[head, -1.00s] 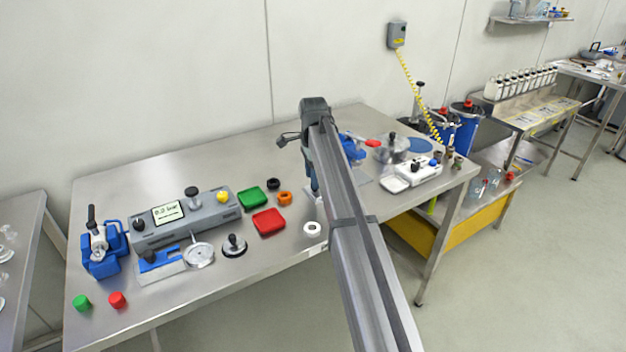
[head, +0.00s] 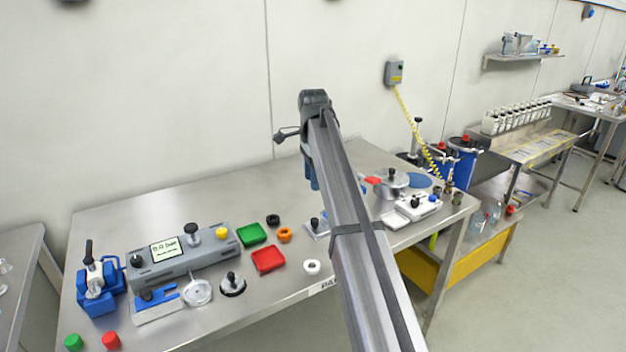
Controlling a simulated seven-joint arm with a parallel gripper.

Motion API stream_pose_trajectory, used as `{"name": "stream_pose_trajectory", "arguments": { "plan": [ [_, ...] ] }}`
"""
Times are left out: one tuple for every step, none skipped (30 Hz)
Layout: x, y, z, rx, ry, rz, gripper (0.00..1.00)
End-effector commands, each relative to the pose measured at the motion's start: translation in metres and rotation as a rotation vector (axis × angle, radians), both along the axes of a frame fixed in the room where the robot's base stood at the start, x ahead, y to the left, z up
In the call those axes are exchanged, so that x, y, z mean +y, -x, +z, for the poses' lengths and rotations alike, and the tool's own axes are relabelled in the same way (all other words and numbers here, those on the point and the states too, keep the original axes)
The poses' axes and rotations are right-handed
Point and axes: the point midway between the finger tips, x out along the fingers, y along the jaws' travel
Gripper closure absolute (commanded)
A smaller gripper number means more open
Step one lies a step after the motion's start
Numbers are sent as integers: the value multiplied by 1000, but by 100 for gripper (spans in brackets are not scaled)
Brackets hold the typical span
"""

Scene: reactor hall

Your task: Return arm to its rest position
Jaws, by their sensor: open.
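My gripper (head: 313,184) hangs at the far end of my arm, over the middle of the steel table (head: 165,205). Its blue-grey fingers point down and look empty. Most of the gripper is hidden behind my arm, which crosses the picture from the bottom right. A small metal plate with a black knob (head: 316,226) lies on the table below the gripper, and the gripper appears clear of it.
A grey gauge unit (head: 180,256), a blue clamp device (head: 97,285), a red tray (head: 268,259), a green tray (head: 251,234) and a white ring (head: 312,267) stand left of my arm. A metal pot (head: 392,185) and a white device (head: 412,209) stand right. Table space behind is clear.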

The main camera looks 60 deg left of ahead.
Motion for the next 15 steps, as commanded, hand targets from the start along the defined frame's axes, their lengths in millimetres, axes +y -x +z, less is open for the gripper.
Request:
{"name": "stream_pose_trajectory", "arguments": {
  "plan": [
    [0,0,0,0,0,0,48],
    [0,0,0,0,0,0,48],
    [0,0,0,0,0,0,48],
    [0,0,0,0,0,0,48],
    [0,0,0,0,0,0,48],
    [0,0,0,0,0,0,48],
    [0,0,0,0,0,0,48],
    [0,0,0,0,0,0,48],
    [0,0,0,0,0,0,48],
    [0,0,0,0,0,0,48],
    [0,0,-1,0,0,0,48],
    [0,0,-1,0,0,0,48],
    [0,-1,0,1,0,-1,48],
    [-2,-2,0,2,-1,-2,48],
    [-4,-5,0,5,-1,-6,48]
  ]
}}
